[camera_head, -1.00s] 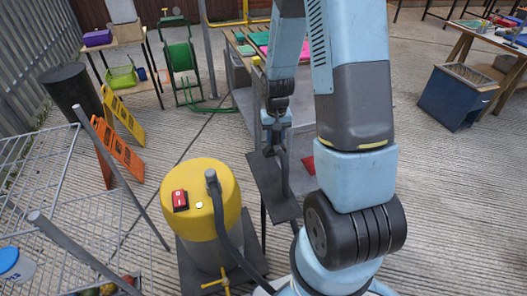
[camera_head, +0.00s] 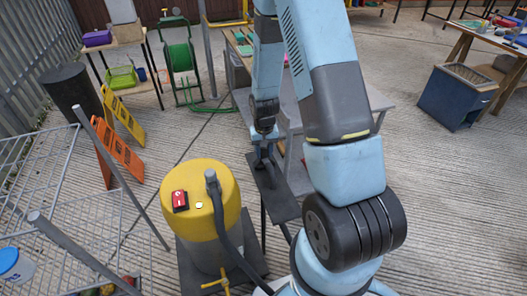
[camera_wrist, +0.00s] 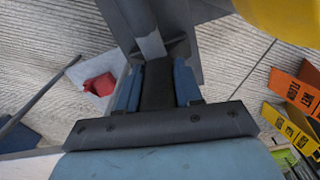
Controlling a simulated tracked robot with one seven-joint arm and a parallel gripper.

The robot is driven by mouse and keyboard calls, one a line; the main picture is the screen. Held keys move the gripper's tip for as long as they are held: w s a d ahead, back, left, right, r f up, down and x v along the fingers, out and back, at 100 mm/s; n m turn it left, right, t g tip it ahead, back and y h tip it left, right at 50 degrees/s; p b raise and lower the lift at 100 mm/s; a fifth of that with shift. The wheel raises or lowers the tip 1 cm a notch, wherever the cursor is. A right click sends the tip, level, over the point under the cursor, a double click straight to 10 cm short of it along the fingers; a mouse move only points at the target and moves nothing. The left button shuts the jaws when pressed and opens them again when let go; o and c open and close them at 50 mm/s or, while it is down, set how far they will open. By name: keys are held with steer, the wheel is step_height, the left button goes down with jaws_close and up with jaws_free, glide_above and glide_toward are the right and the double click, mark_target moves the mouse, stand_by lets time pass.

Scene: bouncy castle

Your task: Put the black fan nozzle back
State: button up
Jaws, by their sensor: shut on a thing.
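My gripper (camera_wrist: 157,80) is shut on a black flat-sided piece, which I take to be the black fan nozzle (camera_wrist: 158,92); it sits between the two blue fingers in the wrist view. In the head view my gripper (camera_head: 263,160) is low over a dark grey plate (camera_head: 282,205), right of the yellow-topped machine (camera_head: 200,190). The held piece is small and mostly hidden there. In the wrist view a grey upright structure (camera_wrist: 150,40) lies just beyond the fingertips. I cannot tell whether the piece touches it or the plate.
The yellow machine has a red switch (camera_head: 180,200) and a dark hose (camera_head: 222,220). A grey bench (camera_head: 300,150) is behind my arm. A red piece (camera_wrist: 98,88) shows left of my fingers.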

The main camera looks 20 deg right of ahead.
steer(key=o, duration=1)
steer(key=shift+f, duration=0.1)
step_height(320, 180, up, 13)
steer(key=shift+f, duration=0.1)
step_height(320, 180, up, 11)
steer(key=s+t, duration=0.1)
steer(key=s, duration=0.2)
steer(key=s+r+t, duration=0.1)
steer(key=s+r, duration=0.5)
steer(key=s+r+n+t, duration=0.1)
steer(key=s+r+t, duration=0.1)
steer(key=s+r, duration=0.5)
steer(key=s+r+t, duration=0.1)
steer(key=s+r, duration=0.5)
steer(key=s, duration=0.1)
steer(key=shift+r+n+t, duration=0.3)
steer(key=shift+r+n, duration=0.05)
steer(key=shift+n, duration=0.05)
